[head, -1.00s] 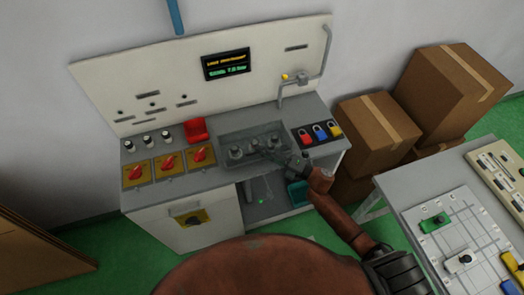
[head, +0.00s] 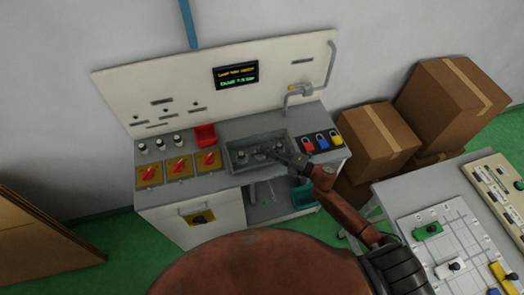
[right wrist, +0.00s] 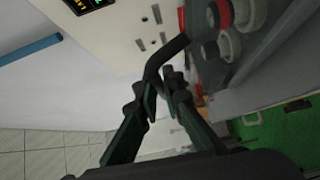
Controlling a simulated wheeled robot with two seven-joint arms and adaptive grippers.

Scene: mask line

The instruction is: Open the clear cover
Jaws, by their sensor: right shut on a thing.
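The recessed grey box (head: 241,145) sits in the worktop of the bench, with several round knobs (head: 243,155) inside. The clear cover is hard to make out in the head view, so I cannot tell its exact angle. My right gripper (head: 277,153) is over the right part of the box. In the right wrist view, my right gripper (right wrist: 163,84) is shut on a dark bent handle (right wrist: 167,55). The knobs show beyond it, at the upper right. My left gripper is not in view.
Red rotary switches (head: 179,167) and a red bin (head: 205,135) are left of the box. Padlocks (head: 321,141) lie to its right. A pipe (head: 330,70) runs up the back panel (head: 160,85). Cardboard boxes (head: 378,142) and a side table (head: 395,190) stand at the right.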

